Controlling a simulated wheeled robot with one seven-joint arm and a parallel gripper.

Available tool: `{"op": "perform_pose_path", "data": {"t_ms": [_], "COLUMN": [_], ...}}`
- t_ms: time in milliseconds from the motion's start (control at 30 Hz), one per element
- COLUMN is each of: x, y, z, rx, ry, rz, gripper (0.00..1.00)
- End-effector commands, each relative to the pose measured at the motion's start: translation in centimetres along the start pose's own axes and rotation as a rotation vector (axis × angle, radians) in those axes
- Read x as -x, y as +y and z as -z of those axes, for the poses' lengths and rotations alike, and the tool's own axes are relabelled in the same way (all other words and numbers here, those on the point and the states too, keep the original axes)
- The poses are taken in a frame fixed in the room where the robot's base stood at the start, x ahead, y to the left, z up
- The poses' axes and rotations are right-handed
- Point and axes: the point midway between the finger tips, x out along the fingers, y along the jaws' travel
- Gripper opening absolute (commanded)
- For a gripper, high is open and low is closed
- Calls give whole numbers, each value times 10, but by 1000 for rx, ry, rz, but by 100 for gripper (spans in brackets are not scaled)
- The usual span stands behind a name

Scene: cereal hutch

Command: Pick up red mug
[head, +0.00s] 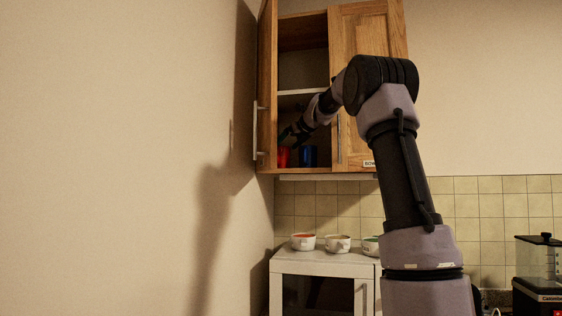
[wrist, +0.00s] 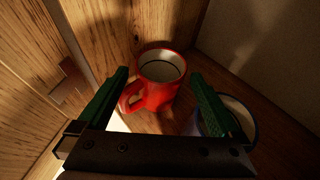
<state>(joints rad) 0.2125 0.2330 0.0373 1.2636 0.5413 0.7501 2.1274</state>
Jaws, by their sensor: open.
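The red mug (wrist: 158,94) stands upright on the cabinet's lower shelf, with its handle toward the lower left in the wrist view. In the head view the red mug (head: 284,156) is at the left of the open cabinet, partly behind my gripper. My gripper (wrist: 162,76) is open, with one green finger on each side of the red mug in the wrist picture. Nothing is held. I cannot tell how far the fingers are above or short of the mug. In the head view my gripper (head: 287,137) reaches into the cabinet.
A blue mug (head: 309,156) stands just right of the red one; its rim (wrist: 250,112) shows behind the right finger. The open left door (head: 267,90) and closed right door (head: 368,40) flank the opening. Bowls (head: 303,241) sit on a white microwave (head: 325,262) below.

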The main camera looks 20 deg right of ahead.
Motion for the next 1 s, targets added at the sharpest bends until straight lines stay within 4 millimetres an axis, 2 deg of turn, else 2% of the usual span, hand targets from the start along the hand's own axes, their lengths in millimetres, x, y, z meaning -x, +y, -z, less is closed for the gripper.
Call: {"op": "perform_pose_path", "data": {"t_ms": [33, 200, 467, 500, 567, 700, 1000], "x": [-10, -30, -33, -33, -33, -33, -32], "y": [-1, 0, 0, 0, 0, 0, 0], "z": [1, 0, 0, 0, 0, 0, -2], "rx": [0, 0, 1, 1, 1, 1, 1], "ry": [2, 1, -1, 0, 0, 0, -1], "rz": [-1, -2, 0, 0, 0, 0, 0], "gripper": [100, 100, 100, 92, 69, 16, 14]}}
